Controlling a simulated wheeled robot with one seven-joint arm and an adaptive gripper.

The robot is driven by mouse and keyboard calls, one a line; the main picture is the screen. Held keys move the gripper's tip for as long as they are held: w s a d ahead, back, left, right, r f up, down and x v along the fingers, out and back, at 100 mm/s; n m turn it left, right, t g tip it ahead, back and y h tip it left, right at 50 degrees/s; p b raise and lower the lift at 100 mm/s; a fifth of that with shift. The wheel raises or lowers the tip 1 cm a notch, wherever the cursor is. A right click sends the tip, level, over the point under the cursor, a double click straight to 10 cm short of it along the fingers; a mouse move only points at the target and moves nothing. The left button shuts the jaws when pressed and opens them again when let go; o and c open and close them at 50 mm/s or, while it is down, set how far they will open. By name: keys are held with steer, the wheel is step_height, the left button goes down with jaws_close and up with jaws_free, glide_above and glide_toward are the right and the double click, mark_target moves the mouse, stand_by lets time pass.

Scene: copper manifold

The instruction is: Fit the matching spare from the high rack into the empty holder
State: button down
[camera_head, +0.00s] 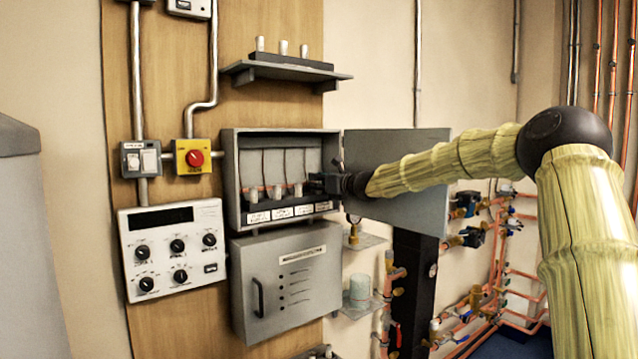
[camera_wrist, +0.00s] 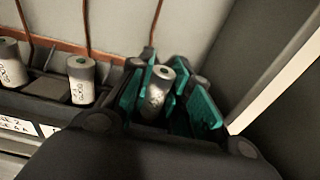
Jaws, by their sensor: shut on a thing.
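My gripper (camera_head: 318,184) is inside the open grey box (camera_head: 234,180), at the right end of its row of holders. In the wrist view the teal fingers of my gripper (camera_wrist: 163,95) are shut on a pale grey cylindrical cartridge (camera_wrist: 157,88), which looks roughly upright. The fingers and my gripper body hide its lower end, so I cannot tell whether it is seated in a holder. To its left stand two similar cartridges with green-marked tops, one nearer (camera_wrist: 82,78) and one farther (camera_wrist: 10,66). The high rack (camera_head: 285,71) carries three pale cylinders (camera_head: 283,47).
The box's open door (camera_head: 425,185) stands to the right, close behind my arm. White labels (camera_head: 281,213) run below the holders, and thin brown wires hang above them. A lower closed cabinet (camera_head: 287,285) and a control panel (camera_head: 172,248) are nearby. Copper pipes lie at right.

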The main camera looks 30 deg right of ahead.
steer(key=shift+f+b, duration=0.55)
steer(key=shift+b, duration=0.05)
steer(key=c, duration=1.2)
jaws_free()
steer(key=shift+c, duration=0.2)
steer(key=shift+s, duration=0.1)
steer(key=s+d, duration=0.1)
steer(key=s, duration=1)
steer(key=shift+s+r, duration=0.3)
steer(key=shift+s, duration=0.05)
